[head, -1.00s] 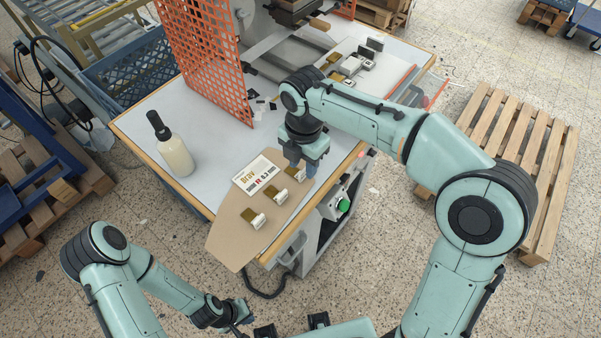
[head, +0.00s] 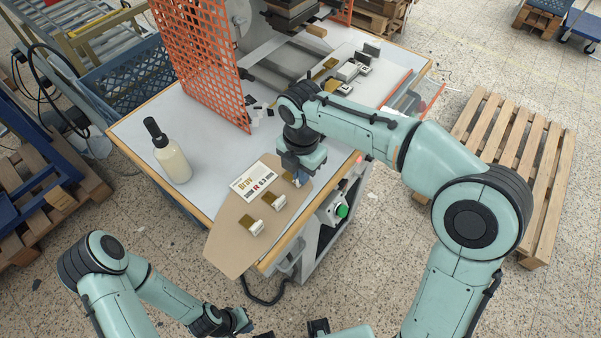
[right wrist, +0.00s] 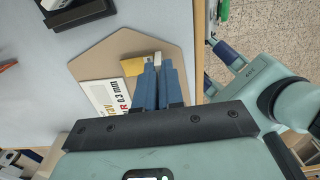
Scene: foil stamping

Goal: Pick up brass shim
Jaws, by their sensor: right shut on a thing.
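Several brass shims, small gold plates each with a pale grip block, lie along a tan board (head: 228,243) at the table's front edge. The nearest shim (head: 247,222) and the middle shim (head: 275,200) lie free. The far shim (head: 288,177) is partly hidden by my right gripper (head: 297,181). In the right wrist view my right gripper (right wrist: 158,72) is shut on that shim's pale block, with its gold plate (right wrist: 132,67) showing beside the blue fingers, over the board. My left gripper (head: 242,321) hangs low in front of the table, its finger gap unclear.
A white label card (head: 252,182) reading 0.3 mm lies on the board beside the shims. A cream bottle (head: 172,162) stands on the left of the table. An orange mesh guard (head: 200,65) and a press (head: 292,12) stand behind. A green button (head: 342,211) is on the table's front.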

